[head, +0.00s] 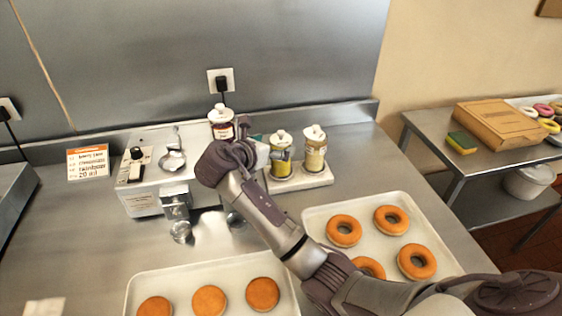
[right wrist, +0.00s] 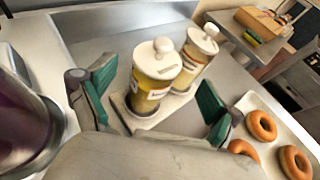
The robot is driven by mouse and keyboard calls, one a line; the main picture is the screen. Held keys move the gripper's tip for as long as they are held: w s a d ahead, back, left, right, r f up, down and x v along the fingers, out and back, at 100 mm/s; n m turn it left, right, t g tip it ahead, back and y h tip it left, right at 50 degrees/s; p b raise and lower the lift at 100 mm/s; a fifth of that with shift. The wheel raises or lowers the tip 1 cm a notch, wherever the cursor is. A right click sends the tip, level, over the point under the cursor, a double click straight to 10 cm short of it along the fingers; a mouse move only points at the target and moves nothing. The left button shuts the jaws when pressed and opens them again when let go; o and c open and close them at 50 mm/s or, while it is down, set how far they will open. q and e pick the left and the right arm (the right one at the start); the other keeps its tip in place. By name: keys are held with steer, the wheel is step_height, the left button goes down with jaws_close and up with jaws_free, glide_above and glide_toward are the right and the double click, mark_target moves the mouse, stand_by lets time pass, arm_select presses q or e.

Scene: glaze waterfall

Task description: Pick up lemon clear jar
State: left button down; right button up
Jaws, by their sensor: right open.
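A clear jar with yellow contents and a white lid (head: 281,166) stands upright in a white holder (head: 318,183) on the steel counter. It matches the lemon jar, though its label is too small to read. In the right wrist view the yellow jar (right wrist: 150,95) stands just ahead, between the two green-padded fingers in the picture. My right gripper (right wrist: 152,97) is open and empty; from this angle I cannot tell whether a finger touches the jar. In the head view my right gripper (head: 272,152) partly covers the jar. My left gripper is out of view.
A paler jar (head: 314,155) stands close at the right in the same holder. A dark red jar (head: 222,128) stands left, by a white machine (head: 143,195). Doughnut trays (head: 314,218) (head: 135,291) lie in front. A wall outlet (head: 221,80) is behind.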

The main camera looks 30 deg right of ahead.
mark_target(279, 141)
steer(key=p+x, duration=0.1)
steer(key=x, duration=0.4)
steer(key=shift+w, duration=0.25)
steer(key=shift+r, duration=0.1)
steer(key=shift+c, duration=0.3)
steer(key=c, duration=1.6)
jaws_close()
steer(key=shift+r, duration=0.1)
